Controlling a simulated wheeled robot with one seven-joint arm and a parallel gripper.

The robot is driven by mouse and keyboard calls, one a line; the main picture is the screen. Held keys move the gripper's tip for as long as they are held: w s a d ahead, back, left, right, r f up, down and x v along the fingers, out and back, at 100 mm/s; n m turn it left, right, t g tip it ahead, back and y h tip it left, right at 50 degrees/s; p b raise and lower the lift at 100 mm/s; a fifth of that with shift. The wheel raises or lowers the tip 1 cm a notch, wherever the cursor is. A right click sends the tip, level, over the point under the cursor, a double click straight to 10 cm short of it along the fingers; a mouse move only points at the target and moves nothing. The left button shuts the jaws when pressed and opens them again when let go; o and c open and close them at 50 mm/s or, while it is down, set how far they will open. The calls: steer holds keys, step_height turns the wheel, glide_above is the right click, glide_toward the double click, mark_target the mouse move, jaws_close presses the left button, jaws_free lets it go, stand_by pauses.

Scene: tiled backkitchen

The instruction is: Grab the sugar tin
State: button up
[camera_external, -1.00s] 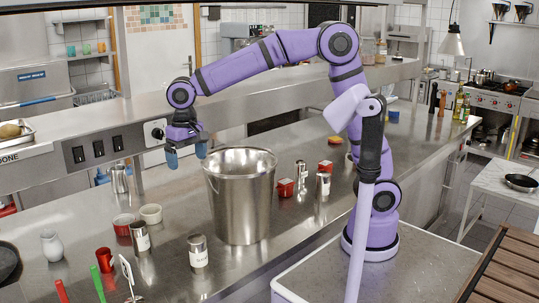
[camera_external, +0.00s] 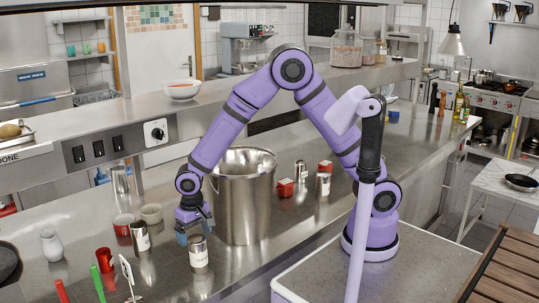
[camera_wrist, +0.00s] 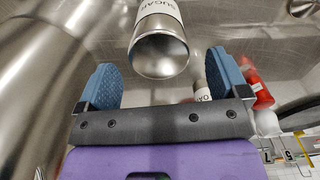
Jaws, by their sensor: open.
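The sugar tin (camera_external: 198,254) is a small metal can with a white label, standing upright on the steel counter in front of the large pot. In the wrist view the tin (camera_wrist: 160,50) shows its SUGAR lettering and its round metal end, centred between the fingers. My gripper (camera_external: 195,235) is open, just above and slightly left of the tin's top in the external view. In the wrist view its blue fingers (camera_wrist: 162,75) stand apart on either side of the tin. I cannot tell whether either finger touches it.
A large steel pot (camera_external: 241,215) stands close behind the gripper and fills the left of the wrist view. Another labelled tin (camera_external: 140,238) stands to the left, with a red canister (camera_external: 105,260) nearby. Bare counter lies right of the sugar tin.

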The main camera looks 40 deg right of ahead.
mark_target(197, 247)
steer(key=shift+s+f, duration=0.2)
steer(key=shift+f, duration=2.65)
steer(key=shift+c, duration=0.2)
steer(key=c, duration=1.2)
steer(key=shift+r, duration=0.1)
